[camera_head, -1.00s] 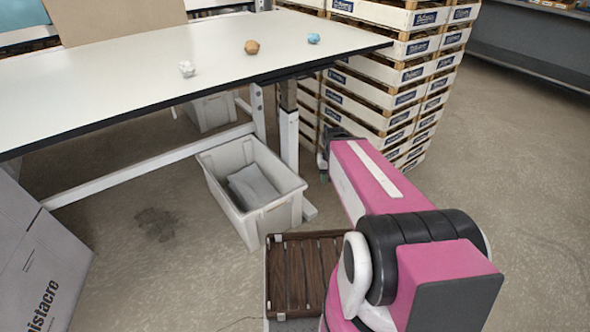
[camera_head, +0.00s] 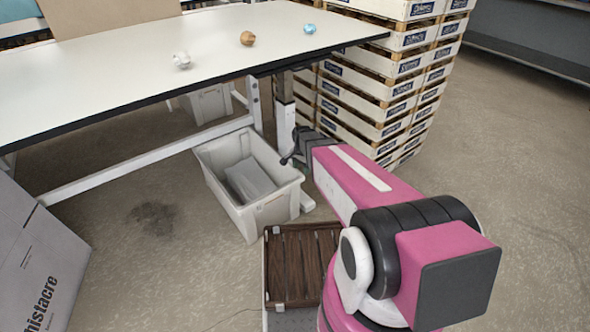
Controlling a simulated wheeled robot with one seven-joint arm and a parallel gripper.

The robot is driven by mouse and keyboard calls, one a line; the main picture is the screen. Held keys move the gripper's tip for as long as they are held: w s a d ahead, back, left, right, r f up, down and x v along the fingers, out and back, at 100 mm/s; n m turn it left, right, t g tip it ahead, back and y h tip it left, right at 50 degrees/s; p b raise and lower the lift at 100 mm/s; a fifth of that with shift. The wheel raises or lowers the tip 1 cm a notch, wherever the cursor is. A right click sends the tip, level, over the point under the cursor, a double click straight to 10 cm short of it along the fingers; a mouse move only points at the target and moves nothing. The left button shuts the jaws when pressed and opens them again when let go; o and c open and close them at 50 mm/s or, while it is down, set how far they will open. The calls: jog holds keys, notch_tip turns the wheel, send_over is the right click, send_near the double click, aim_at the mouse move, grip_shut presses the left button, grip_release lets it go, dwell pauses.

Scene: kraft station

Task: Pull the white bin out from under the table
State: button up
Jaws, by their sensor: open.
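The white bin (camera_head: 268,216) stands on the floor, its near part out in front of the table's edge and its far part by the table leg. A grey-white block-like item (camera_head: 249,181) lies inside it. The white table (camera_head: 110,72) stands above and behind. My gripper (camera_head: 287,160) is at the end of my pink arm, at the bin's right rim near the far corner. It is open; the small dark fingertips are partly hidden, and I cannot tell whether they touch the rim.
A tall stack of white crates (camera_head: 372,103) stands right of the table. A cardboard box (camera_head: 35,260) is at the left. Another bin (camera_head: 207,104) sits farther under the table. Crumpled balls lie on the tabletop.

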aim_at(295, 180)
jog(key=w+a+f+m, duration=0.1)
jog(key=w+f+m, duration=0.1)
jog(key=f, duration=0.1)
jog(key=w+a+f, duration=0.1)
jog(key=shift+w+a+f+m, duration=0.15)
jog(key=shift+w+a+m, duration=0.2)
jog(key=shift+w+m, duration=0.05)
notch_tip(295, 180, down, 11)
jog(key=shift+r, duration=0.15)
jog(key=shift+s, duration=0.1)
grip_shut()
dwell(0.3)
dwell(1.3)
